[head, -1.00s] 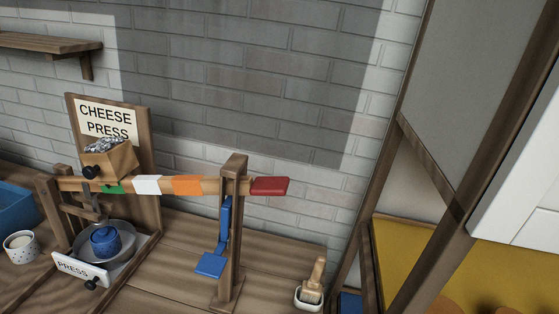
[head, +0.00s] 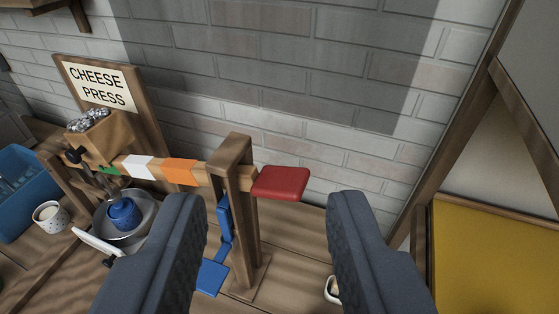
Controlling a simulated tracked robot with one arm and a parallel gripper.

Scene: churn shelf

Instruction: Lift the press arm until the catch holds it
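The press arm is a wooden bar with green, white and orange bands (head: 180,171) and a red end paddle (head: 281,183). It runs roughly level from the press at left through a slotted wooden post (head: 233,190). A blue catch piece (head: 224,218) hangs on the post below the bar, with a blue plate (head: 212,277) at its foot. A wooden weight box (head: 100,138) sits on the bar's left part. My gripper (head: 270,220) is open and empty in front of the post, its fingers apart, with the red paddle showing beyond and between them.
A blue pot (head: 123,213) sits in a metal pan (head: 146,210) under the press. A blue bin (head: 25,183) and a spotted cup (head: 48,216) are at left. A small white container (head: 332,290) is partly hidden by the right finger. A wooden frame stands at right.

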